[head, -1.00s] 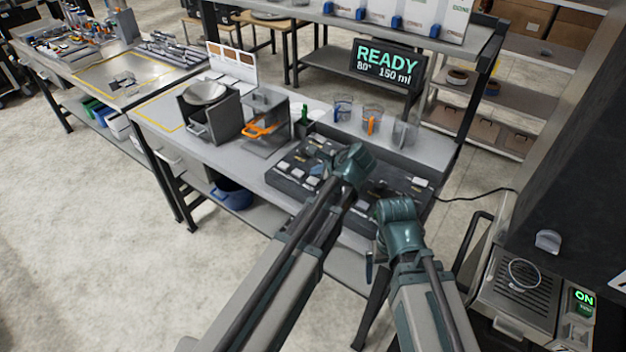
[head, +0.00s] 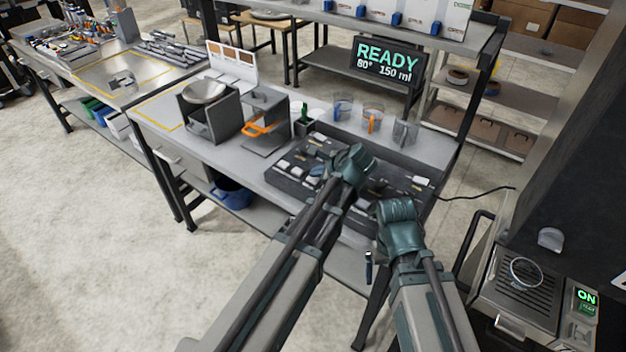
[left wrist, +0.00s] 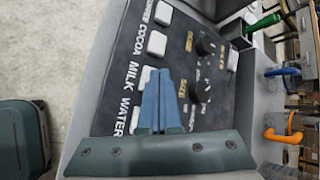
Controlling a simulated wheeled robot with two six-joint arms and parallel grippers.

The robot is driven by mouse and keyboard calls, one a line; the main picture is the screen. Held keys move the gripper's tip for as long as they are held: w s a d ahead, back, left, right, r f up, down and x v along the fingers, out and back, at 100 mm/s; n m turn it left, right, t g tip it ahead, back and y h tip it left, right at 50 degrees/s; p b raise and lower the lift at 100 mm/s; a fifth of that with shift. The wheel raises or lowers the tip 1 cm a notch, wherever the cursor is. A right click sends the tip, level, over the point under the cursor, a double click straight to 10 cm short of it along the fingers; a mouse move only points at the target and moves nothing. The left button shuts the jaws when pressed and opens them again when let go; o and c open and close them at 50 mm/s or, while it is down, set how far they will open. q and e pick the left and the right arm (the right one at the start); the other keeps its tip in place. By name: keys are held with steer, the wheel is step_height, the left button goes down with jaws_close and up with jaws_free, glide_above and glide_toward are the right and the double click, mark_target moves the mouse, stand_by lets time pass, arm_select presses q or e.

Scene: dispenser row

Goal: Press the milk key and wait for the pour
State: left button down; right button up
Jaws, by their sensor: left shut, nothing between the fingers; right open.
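The dark key panel (left wrist: 125,50) fills the middle of the left wrist view, with a column of white keys labelled COCOA, MILK and WATER among others. The milk key (left wrist: 144,80) is beside the word MILK and is partly hidden by my left gripper (left wrist: 160,72). That gripper is shut and empty, its tips over or right at this key; whether they touch it I cannot tell. In the head view my left gripper (head: 318,172) is over the panel. The display (head: 390,63) reads READY, 80°, 150 ml. My right gripper (head: 369,266) hangs near the bench's front edge, open.
Dark knobs (left wrist: 203,90) sit beside the keys. Clear cups with coloured handles (head: 372,118) stand behind the panel. A dispenser with an orange handle (head: 258,128) is left of it. A machine with an ON light (head: 586,298) is at the lower right.

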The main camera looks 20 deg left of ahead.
mark_target(316, 180)
arm_select(q)
steer(key=shift+f+b, duration=0.45)
stand_by(0.7)
steer(key=shift+r, duration=0.1)
steer(key=shift+r+p, duration=0.8)
steer(key=shift+p, duration=0.05)
steer(key=shift+r, duration=0.1)
step_height(316, 180, up, 5)
steer(key=p, duration=0.5)
stand_by(0.4)
